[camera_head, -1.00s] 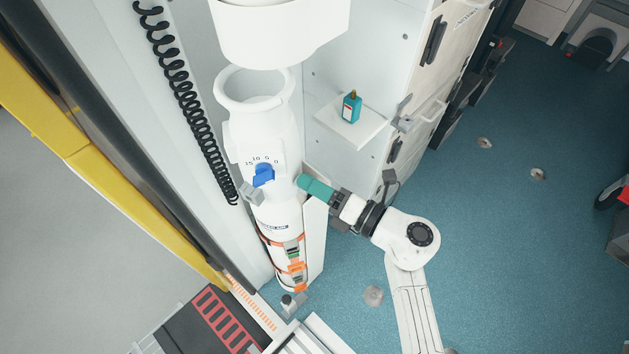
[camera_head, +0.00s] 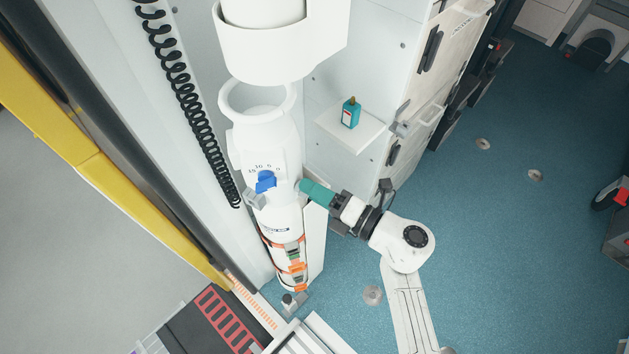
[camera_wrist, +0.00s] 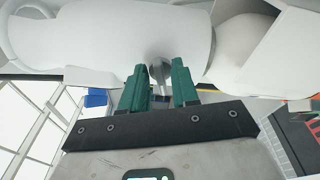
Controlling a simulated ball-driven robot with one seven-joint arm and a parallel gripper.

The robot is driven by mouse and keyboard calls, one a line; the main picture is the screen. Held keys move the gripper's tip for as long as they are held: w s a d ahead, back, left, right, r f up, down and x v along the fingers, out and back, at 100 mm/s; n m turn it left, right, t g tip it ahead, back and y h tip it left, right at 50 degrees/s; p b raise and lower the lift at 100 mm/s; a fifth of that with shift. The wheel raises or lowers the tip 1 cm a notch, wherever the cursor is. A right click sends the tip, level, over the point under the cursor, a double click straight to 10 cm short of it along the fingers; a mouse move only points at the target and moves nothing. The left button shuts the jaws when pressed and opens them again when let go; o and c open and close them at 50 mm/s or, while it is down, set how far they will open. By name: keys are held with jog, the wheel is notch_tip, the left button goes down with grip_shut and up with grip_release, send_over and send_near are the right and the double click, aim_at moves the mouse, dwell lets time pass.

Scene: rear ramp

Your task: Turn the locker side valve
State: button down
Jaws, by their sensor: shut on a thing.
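A white bottle-shaped cylinder (camera_head: 278,215) stands upright against the locker wall, with a blue knob (camera_head: 265,181) and a number scale on its front. My gripper (camera_head: 303,187) reaches in from the right, its green fingers against the cylinder's right side. In the wrist view, the green fingers (camera_wrist: 159,88) point at the white body, and a small grey metal valve handle (camera_wrist: 160,74) sits between them, held by the fingers. The handle is hidden behind the fingers in the head view. The blue knob also shows in the wrist view (camera_wrist: 95,97), left of the fingers.
A white shelf (camera_head: 338,133) with a teal bottle (camera_head: 351,113) sticks out above my arm. A black coiled cord (camera_head: 185,100) hangs left of the cylinder. A yellow bar (camera_head: 110,180) runs along the left. Blue floor (camera_head: 500,240) at the right is mostly clear.

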jog(key=shift+r+m, duration=0.2)
jog(key=shift+m, duration=0.1)
jog(key=c, duration=1.2)
grip_release()
jog(key=v, duration=1)
jog(key=shift+s+d, duration=0.25)
jog(key=shift+d, duration=0.1)
